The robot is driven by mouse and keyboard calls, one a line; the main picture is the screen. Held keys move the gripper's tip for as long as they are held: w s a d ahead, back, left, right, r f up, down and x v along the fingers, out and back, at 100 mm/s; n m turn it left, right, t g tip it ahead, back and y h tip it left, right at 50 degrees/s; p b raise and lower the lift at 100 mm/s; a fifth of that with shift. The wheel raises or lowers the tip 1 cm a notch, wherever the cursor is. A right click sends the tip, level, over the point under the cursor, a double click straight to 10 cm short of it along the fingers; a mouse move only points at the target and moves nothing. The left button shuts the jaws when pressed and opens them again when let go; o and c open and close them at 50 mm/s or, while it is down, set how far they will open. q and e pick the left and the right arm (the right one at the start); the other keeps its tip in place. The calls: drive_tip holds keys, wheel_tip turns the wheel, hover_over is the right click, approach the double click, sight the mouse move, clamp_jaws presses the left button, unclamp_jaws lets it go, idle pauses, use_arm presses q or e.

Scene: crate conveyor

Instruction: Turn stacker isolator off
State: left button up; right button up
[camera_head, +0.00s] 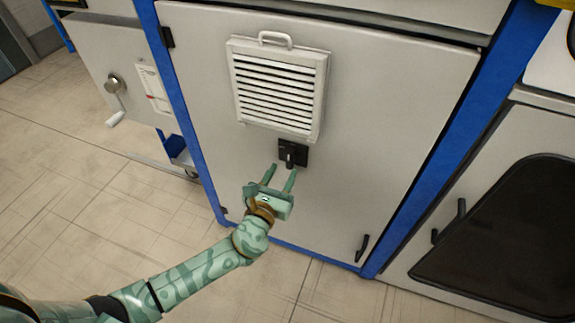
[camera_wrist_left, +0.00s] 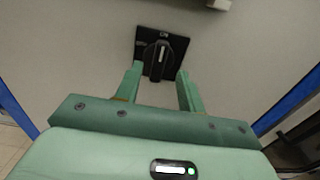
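The isolator is a black rotary switch (camera_head: 290,153) on a square black plate, on the light grey cabinet door below the vent. In the left wrist view the isolator knob (camera_wrist_left: 158,58) carries a white mark and points roughly up and down. My left gripper (camera_head: 282,172) is open, with its green fingers pointing at the switch. In the left wrist view the left gripper's fingertips (camera_wrist_left: 157,70) stand on either side of the knob's lower end. Whether they touch it I cannot tell. My right gripper is in neither view.
A white louvred vent (camera_head: 278,87) with a handle sits just above the switch. Blue frame posts (camera_head: 185,115) border the grey door (camera_head: 390,110). A crank handle (camera_head: 115,100) sticks out at the left. A dark-windowed panel (camera_head: 510,235) stands at the right. The tiled floor (camera_head: 110,215) is clear.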

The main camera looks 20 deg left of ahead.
sight(289, 161)
use_arm(q)
drive_tip(key=w, duration=0.4)
drive_tip(key=shift+b, duration=0.3)
clamp_jaws()
